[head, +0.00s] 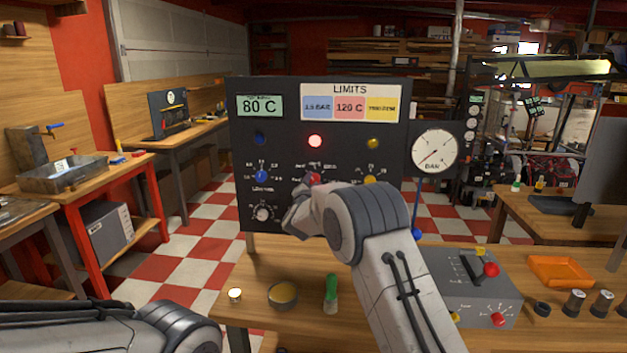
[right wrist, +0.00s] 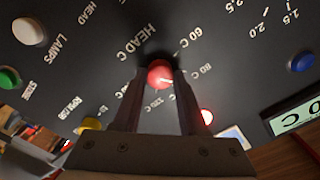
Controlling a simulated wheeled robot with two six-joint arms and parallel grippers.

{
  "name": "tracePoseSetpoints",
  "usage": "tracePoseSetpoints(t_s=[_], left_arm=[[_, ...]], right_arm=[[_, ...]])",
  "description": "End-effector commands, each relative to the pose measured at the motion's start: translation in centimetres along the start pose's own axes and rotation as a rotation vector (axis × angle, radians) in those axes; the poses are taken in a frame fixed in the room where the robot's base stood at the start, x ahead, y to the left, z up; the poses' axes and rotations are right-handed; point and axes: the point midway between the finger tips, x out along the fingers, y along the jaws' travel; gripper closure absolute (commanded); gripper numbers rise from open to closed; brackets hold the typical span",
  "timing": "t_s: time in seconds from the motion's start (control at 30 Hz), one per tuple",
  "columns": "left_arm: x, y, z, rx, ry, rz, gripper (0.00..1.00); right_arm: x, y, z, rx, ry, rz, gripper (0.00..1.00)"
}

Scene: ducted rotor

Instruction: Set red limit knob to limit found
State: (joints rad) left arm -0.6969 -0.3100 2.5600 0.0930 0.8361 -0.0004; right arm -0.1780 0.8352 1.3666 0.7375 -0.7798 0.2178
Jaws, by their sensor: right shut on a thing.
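The red knob (head: 315,178) sits in the middle of the dark control panel (head: 290,150), between a blue knob (head: 262,176) and a yellow knob (head: 370,181). In the right wrist view the red knob (right wrist: 159,73) is between the two fingers of my right gripper (right wrist: 160,88), which is shut on it. A pale mark shows on the knob, but I cannot tell which value it points to. The limits card (head: 350,103) has a middle red field reading 120 C. The green display (head: 259,106) reads 80 C. My left gripper is out of view.
A red lamp (head: 315,141) glows above the knob. A white dial gauge (head: 434,149) is right of the panel. On the bench stand a grey lever box (head: 470,290), an orange tray (head: 560,270), a green-handled tool (head: 330,294) and a small bowl (head: 283,294).

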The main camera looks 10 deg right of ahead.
Motion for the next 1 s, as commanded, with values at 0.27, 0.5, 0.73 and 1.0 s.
tracePoseSetpoints(t_s=[0.27,0.5,0.73,1.0], left_arm=[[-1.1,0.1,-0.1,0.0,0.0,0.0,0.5],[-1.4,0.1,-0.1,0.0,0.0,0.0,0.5],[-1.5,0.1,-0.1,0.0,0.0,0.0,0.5],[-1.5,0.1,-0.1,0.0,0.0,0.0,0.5]], right_arm=[[0.0,0.0,0.1,-0.183,-0.004,0.001,1.0],[-0.1,0.1,0.2,-0.266,-0.005,0.001,1.0],[-0.1,0.1,0.2,-0.292,-0.005,0.001,1.0],[-0.1,0.1,0.3,-0.292,-0.006,0.001,1.0]])
